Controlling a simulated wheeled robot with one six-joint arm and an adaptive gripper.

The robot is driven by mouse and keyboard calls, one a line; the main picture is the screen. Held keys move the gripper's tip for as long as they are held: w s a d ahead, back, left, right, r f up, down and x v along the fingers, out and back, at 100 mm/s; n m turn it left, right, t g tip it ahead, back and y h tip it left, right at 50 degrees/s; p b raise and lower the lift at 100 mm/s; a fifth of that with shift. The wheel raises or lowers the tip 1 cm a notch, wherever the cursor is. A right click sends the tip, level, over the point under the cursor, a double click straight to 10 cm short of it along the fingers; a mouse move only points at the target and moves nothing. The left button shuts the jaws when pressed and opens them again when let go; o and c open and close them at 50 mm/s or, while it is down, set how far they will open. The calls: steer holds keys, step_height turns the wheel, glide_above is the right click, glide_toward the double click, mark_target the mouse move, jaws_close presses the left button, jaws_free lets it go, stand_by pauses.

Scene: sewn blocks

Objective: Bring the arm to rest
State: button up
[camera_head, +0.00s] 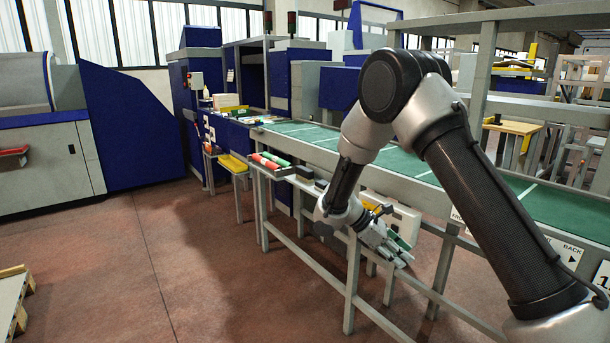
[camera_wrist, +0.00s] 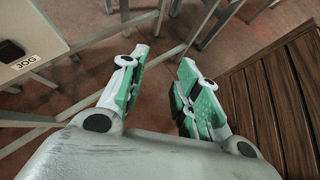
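My gripper (camera_head: 402,254) hangs low in front of the long green-topped bench in the head view, with my arm bent above it. In the wrist view my gripper (camera_wrist: 160,70) has two green-and-white fingers standing apart. Only floor and metal frame bars show between them, and nothing is held. The gripper looks close to the bench's grey legs in the head view; I cannot tell whether anything touches.
The green-topped bench (camera_head: 308,134) runs along the right. Coloured items (camera_head: 270,162) lie on a shelf at its side. A brown slatted surface (camera_wrist: 275,105) is right of the fingers. A panel marked JOG (camera_wrist: 30,62) is on the left. Open floor (camera_head: 150,260) lies left.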

steer(key=s+d+r+m+t+y, duration=0.2)
steer(key=s+r+m, duration=0.3)
steer(key=s+r, duration=0.3)
steer(key=s+d+r+m+t+y, duration=0.2)
steer(key=s+d+r+m+y, duration=0.2)
steer(key=s+r, duration=0.4)
steer(key=s+d+r+m+t+y, duration=0.2)
steer(key=s+d+r+m+y, duration=0.2)
steer(key=s, duration=0.9)
step_height(320, 180, up, 4)
steer(key=m, duration=0.2)
steer(key=shift+s+r+m, duration=0.15)
steer(key=shift+r+m, duration=0.05)
steer(key=shift+m, duration=0.1)
